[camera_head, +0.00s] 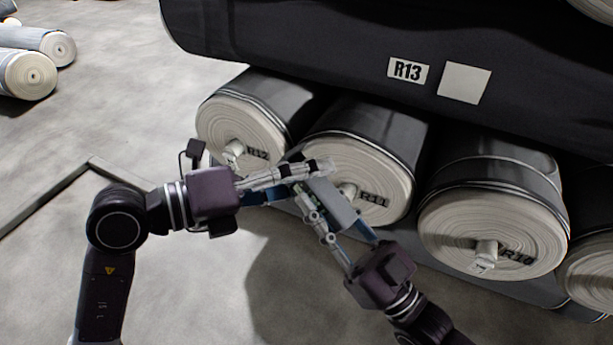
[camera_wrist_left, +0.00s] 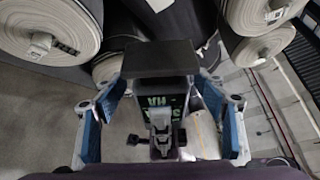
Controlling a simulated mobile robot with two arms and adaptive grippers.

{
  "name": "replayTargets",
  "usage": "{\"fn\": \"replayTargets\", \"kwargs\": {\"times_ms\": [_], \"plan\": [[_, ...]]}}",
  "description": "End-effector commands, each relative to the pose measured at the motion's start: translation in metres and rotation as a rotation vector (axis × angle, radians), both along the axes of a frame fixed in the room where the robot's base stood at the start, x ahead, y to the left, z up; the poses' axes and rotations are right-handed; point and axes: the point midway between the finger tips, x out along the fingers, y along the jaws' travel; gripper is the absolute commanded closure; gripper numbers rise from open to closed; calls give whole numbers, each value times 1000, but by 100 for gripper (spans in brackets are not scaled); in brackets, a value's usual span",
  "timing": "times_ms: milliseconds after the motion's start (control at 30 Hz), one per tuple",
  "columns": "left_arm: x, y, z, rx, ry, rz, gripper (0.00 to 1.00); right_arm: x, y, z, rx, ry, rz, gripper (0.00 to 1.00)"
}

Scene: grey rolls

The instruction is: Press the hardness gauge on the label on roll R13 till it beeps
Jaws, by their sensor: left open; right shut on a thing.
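Roll R13 (camera_head: 290,40) is the big dark roll lying across the top in the head view. It bears a printed R13 tag (camera_head: 408,70) and, to its right, a blank pale square label (camera_head: 464,84). The grey hardness gauge (camera_head: 340,205) is held by my right gripper (camera_head: 322,212), shut on it, well below and left of the label. My left gripper (camera_head: 298,180) is open beside it. In the left wrist view the gauge (camera_wrist_left: 160,88), with a dark plate and green characters, sits between my left fingers (camera_wrist_left: 163,122). Exact contact is hidden.
Below R13 lie pale-ended rolls R12 (camera_head: 240,135), R11 (camera_head: 365,180) and R10 (camera_head: 495,235), with core stubs sticking out close to my grippers. More rolls (camera_head: 30,75) lie at far left. The floor (camera_head: 120,100) at left is open.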

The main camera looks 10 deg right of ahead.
Motion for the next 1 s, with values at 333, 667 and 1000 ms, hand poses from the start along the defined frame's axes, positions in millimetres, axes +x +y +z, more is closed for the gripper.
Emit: {"fn": "replayTargets", "kwargs": {"times_ms": [333, 667, 1000], "plan": [[1, -3, -1, 0, 0, 0, 35, 0, 0, 1, 2, -2, 0, 97], [1, -3, -1, 0, 0, -1, 71, 0, 0, 1, 3, -3, 0, 97], [1, -3, 0, -1, -1, 0, 89, 0, 0, 1, 2, -2, 0, 57]]}}
